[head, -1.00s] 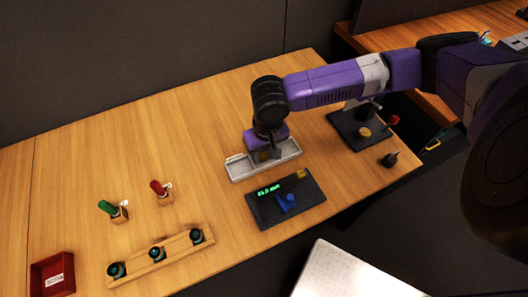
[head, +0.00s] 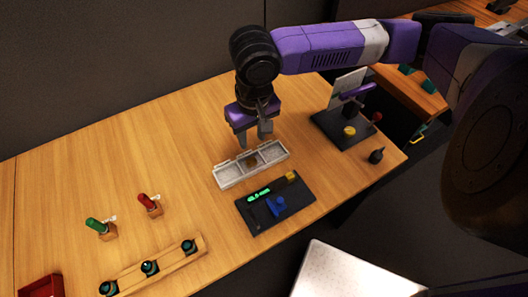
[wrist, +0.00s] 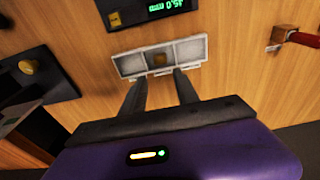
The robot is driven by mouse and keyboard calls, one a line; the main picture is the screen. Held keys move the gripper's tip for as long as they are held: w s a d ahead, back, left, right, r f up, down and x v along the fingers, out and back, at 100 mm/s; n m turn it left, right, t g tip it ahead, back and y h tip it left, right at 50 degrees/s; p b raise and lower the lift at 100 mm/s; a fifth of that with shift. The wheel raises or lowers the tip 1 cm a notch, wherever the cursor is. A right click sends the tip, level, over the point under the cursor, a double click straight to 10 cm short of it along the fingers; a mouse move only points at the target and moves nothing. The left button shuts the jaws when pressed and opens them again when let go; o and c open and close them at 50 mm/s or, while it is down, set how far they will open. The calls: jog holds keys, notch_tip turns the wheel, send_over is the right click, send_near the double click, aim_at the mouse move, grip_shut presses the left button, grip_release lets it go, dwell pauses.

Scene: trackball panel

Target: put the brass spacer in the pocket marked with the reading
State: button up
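The brass spacer (head: 252,161) appears as a small brownish block in the middle pocket of the light grey three-pocket tray (head: 224,179). In the wrist view the spacer (wrist: 159,59) sits within that middle pocket, and the outer pockets of the tray (wrist: 130,64) look empty. My gripper (head: 254,137) is above and behind the tray with its fingers apart and nothing between them. The wrist view shows the open gripper (wrist: 159,79) just short of the tray. A green display (head: 264,191) seems to read 45.0 mm. The pocket markings are too small to read.
The dark gauge panel (head: 300,199) lies in front of the tray. A black stand (head: 340,135) with a yellow knob (head: 349,131) is at right, near a small dark object (head: 376,155). Red (head: 149,202) and green (head: 97,226) handled tools and a wooden rack (head: 170,262) are at left.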

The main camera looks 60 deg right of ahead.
jog(key=w+a+r+n+t+y, duration=0.1)
jog(key=w+a+r+t+y, duration=0.15)
jog(key=w+a, duration=0.4)
jog(key=w+a+r+n+t+y, duration=0.1)
jog(key=w+a+r+y, duration=0.2)
jog(key=a, duration=0.6)
jog(key=w+a+r+n+t+y, duration=0.1)
jog(key=w+a+r+t, duration=0.1)
jog(key=w+a+r, duration=0.35)
jog(key=w+a+r+m+t+y, duration=0.2)
jog(key=a+r+t+y, duration=0.3)
jog(key=a+r+t, duration=0.65)
jog(key=s+d+f+m+h, duration=0.2)
jog(key=s+d+f+h, duration=0.1)
jog(key=s+f+h, duration=0.3)
jog(key=s+d+f+m+h, duration=0.2)
jog(key=s+d+f+h, duration=0.15)
jog(key=s+f, duration=0.5)
jog(key=s+d+f+n+g, duration=0.1)
jog(key=s+d+f+n, duration=0.2)
jog(key=s, duration=0.7)
jog(key=s+d+f+n+g+h, duration=0.1)
jog(key=s+d+n, duration=0.4)
jog(key=s, duration=0.5)
jog(key=shift+f+n+g, duration=0.7)
jog(key=shift+f+n, duration=0.2)
jog(key=shift+f, duration=0.1)
